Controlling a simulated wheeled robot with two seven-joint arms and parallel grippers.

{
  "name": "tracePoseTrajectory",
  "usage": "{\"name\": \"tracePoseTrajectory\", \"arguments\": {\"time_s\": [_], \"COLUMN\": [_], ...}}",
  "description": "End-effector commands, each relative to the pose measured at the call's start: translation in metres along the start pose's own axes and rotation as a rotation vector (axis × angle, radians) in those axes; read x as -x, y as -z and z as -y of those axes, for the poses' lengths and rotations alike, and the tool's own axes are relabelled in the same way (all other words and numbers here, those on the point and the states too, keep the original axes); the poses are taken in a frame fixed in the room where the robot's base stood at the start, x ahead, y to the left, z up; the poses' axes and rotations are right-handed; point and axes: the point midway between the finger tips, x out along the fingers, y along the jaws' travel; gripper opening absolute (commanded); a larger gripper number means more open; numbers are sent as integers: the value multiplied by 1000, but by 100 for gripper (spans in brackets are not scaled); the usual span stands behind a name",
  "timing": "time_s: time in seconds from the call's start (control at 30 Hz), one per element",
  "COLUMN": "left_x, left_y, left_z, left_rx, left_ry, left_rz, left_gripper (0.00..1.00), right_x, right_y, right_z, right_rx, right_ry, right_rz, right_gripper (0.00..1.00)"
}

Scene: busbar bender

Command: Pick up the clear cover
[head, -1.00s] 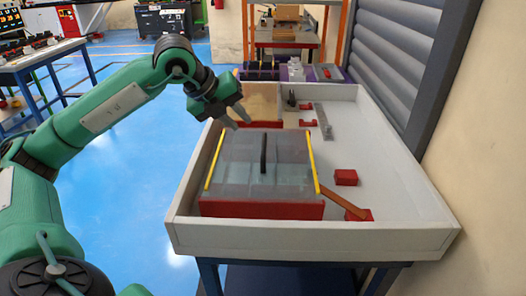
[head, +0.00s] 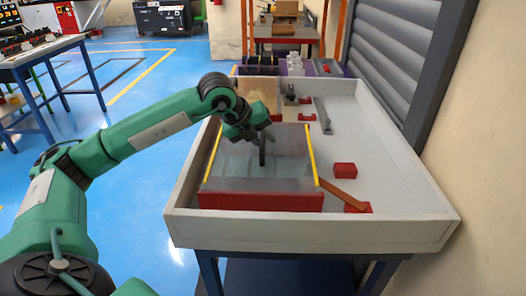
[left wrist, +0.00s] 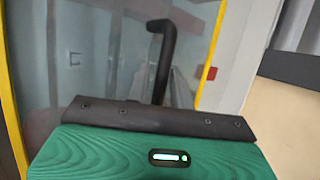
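The clear cover (head: 288,160) is a see-through panel with yellow side edges. It lies over a red-fronted base (head: 262,201) in the left part of the white tray. Its upright black handle (head: 262,154) stands near the middle. In the left wrist view, the cover (left wrist: 110,45) fills much of the picture, and the curved handle (left wrist: 163,60) rises just beyond my gripper's dark edge. My left gripper (head: 259,138) is over the cover, at the handle's upper end. Its fingertips are not clear, so I cannot tell whether it touches the handle. My right gripper is out of view.
The white tray (head: 310,232) has raised walls around the cover. Red blocks (head: 344,169) and an orange-brown bar (head: 342,193) lie right of the cover. A grey metal strip (head: 322,115) lies farther back. The tray's right side is mostly clear.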

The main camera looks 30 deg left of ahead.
Motion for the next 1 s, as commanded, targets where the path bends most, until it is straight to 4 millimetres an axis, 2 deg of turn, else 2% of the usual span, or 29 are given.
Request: {"name": "tracePoseTrajectory", "arguments": {"time_s": [0.17, 0.3, 0.77, 1.0], "left_x": [0, 0, 5, 31], "left_y": [0, 0, -3, -12], "left_z": [0, 0, 4, 21], "left_rx": [0, 0, 0, -1], "left_ry": [0, 0, 3, 6], "left_rz": [1, 1, 4, 6], "left_gripper": [23, 0, 0, 0], "right_x": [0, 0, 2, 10], "right_y": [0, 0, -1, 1], "right_z": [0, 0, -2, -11], "right_rx": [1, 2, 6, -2], "right_ry": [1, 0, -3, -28], "right_rz": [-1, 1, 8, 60], "right_gripper": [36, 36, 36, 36]}}
